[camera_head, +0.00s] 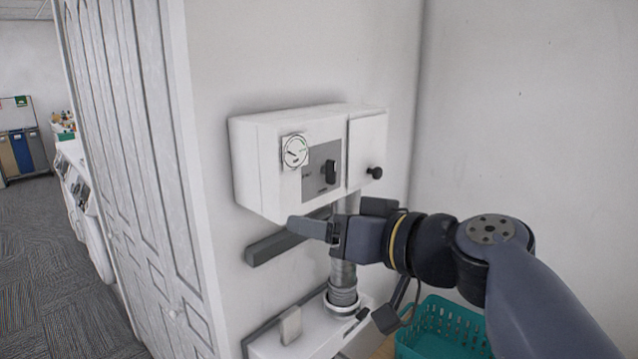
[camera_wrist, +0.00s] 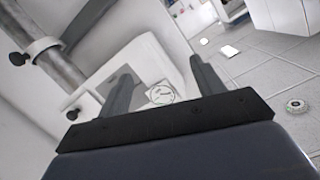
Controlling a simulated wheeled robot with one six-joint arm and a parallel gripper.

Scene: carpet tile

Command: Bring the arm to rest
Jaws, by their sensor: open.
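My gripper (camera_head: 312,230) is in front of the lower edge of a white wall box (camera_head: 270,185), pointing left. In the wrist view my gripper (camera_wrist: 162,80) shows two dark fingers spread wide apart, with nothing between them but background. The box has a round gauge (camera_head: 295,151), a grey panel with a dark switch (camera_head: 330,171), and a small door with a black knob (camera_head: 375,173). The gauge also shows in the wrist view (camera_wrist: 160,94). My arm reaches in from the lower right. Whether the gripper touches anything is unclear.
A ribbed pipe (camera_head: 342,283) runs below the box, behind my wrist, to a white unit (camera_head: 300,343). A dark bar (camera_head: 268,249) is on the wall. A teal basket (camera_head: 445,330) stands below my arm. White panelled doors (camera_head: 140,150) are left; open carpet (camera_head: 50,260) lies beyond.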

